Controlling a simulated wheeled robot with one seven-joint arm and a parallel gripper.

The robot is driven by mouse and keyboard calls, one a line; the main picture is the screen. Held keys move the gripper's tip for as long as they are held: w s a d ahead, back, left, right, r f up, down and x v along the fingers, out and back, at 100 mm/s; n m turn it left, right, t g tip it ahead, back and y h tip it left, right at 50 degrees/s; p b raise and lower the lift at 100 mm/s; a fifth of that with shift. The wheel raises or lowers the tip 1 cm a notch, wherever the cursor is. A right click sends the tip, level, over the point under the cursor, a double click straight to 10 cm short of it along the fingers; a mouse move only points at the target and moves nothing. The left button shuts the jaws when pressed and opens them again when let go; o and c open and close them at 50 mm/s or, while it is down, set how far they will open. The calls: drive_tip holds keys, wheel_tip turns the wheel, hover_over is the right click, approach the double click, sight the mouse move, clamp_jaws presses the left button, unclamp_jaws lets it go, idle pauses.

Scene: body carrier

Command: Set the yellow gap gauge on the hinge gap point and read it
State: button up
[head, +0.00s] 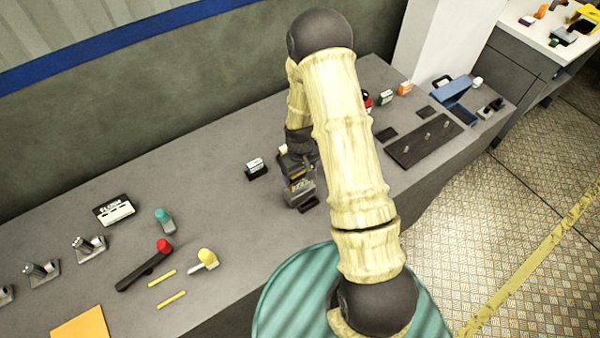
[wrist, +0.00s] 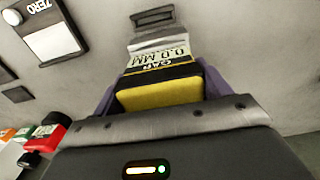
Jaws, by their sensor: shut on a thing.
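My gripper (head: 296,168) is low over the grey bench, partly hidden by my arm. Its purple fingers are shut on the yellow gap gauge (wrist: 160,92). In the wrist view the gauge has a black band lettered "GAP", a pale display reading "0.0 MM" and a grey front end. In the head view only the gauge's grey end (head: 301,192) shows clearly. A small dark slotted pad (wrist: 152,17) is just beyond the front end; I cannot tell whether they touch. I cannot identify the hinge gap point with certainty.
A block marked "ZERO" (wrist: 52,40) stands close to the gauge. Colored blocks (head: 386,97) and a dark plate (head: 424,141) lie on the right. A red-ended handle (head: 145,265) and a yellow-headed tool (head: 206,258) lie on the left.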

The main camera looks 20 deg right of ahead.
drive_tip(key=shift+f, duration=0.35)
drive_tip(key=o, duration=1.8)
drive_tip(key=shift+r+b, duration=0.15)
drive_tip(key=shift+b, duration=0.15)
wheel_tip(320, 180, up, 17)
drive_tip(key=b, duration=0.4)
drive_tip(key=shift+r, duration=0.1)
drive_tip(key=s+m+t, duration=0.1)
drive_tip(key=s, duration=0.3)
drive_tip(key=s+r+m, duration=0.1)
drive_tip(key=s, duration=0.4)
drive_tip(key=s+r+m+t, duration=0.1)
drive_tip(key=s, duration=0.4)
drive_tip(key=shift+s+r+m+t+b, duration=0.15)
drive_tip(key=shift+r+m+t+b, duration=0.15)
drive_tip(key=shift+b, duration=0.1)
